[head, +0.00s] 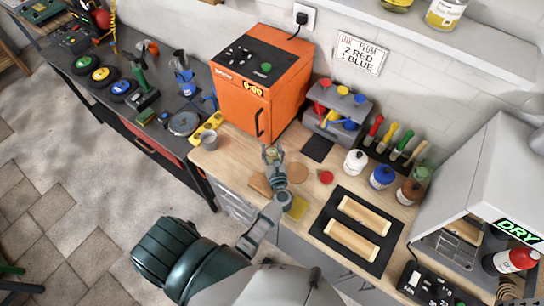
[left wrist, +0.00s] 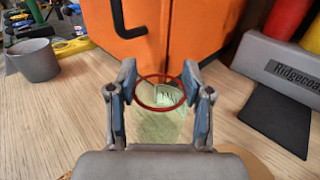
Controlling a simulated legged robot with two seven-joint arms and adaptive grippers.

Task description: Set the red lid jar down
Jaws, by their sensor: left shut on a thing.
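My left gripper (head: 272,161) reaches over the wooden bench, in front of the orange cabinet (head: 262,85). In the left wrist view, its two fingers (left wrist: 160,98) are shut on a clear jar (left wrist: 158,124) with a red ring around its open-looking top and a pale, greenish inside. The jar also shows small between the fingertips in the head view (head: 272,151). It looks upright, but I cannot tell whether its base touches the bench. A separate red disc (head: 326,177) lies on the bench to the right. My right gripper is not in view.
A grey cup (head: 208,140) stands left of the gripper. A grey bin block (head: 338,110) and a dark pad (head: 317,149) lie to the right. White, blue and brown jars stand farther right, near a black mat (head: 325,212) with wooden pieces.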

